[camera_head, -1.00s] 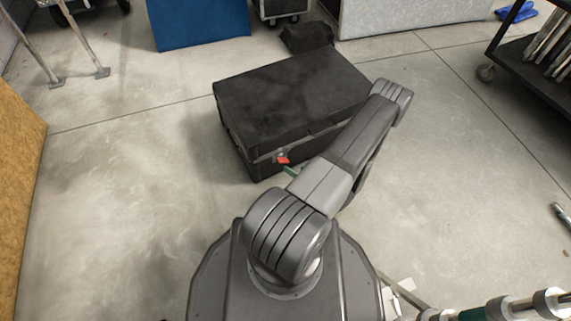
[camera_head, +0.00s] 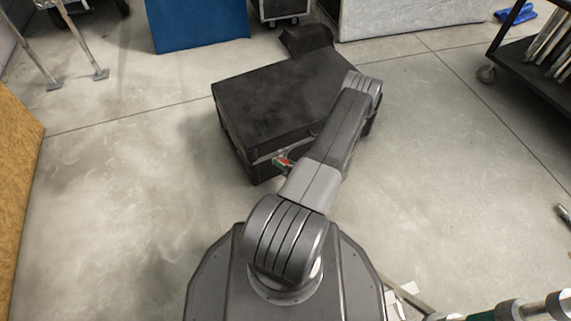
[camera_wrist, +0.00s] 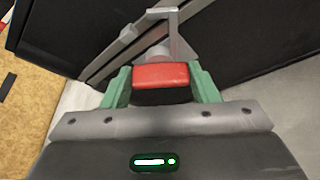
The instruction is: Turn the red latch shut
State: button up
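The black case (camera_head: 285,95) stands on the floor in front of my base, its lid down. The red latch (camera_wrist: 161,76) is on the case's near side. In the wrist view it sits between the two green fingers of my gripper (camera_wrist: 161,84), one on each side. The fingers are very close to its sides; I cannot tell whether they press on it. A grey metal bracket (camera_wrist: 172,38) shows just beyond the latch.
Concrete floor (camera_head: 120,190) is clear left of the case. A dark bag-like thing (camera_head: 306,38) lies behind the case. A wheeled rack (camera_head: 535,75) is at the right, and a tan board (camera_head: 20,190) stands at the left edge.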

jog(key=c, duration=0.3)
jog(key=shift+c, duration=0.2)
jog(key=shift+s+a+r+n+t+h+b, duration=0.1)
jog(key=shift+n+t+h+b, duration=0.15)
jog(key=shift+n+h, duration=0.75)
jog(key=shift+a+n+t+h+b, duration=0.1)
jog(key=shift+n+t+h+b, duration=0.15)
jog(key=shift+n+h, duration=0.75)
jog(key=shift+n+y, duration=0.5)
jog(key=o, duration=1)
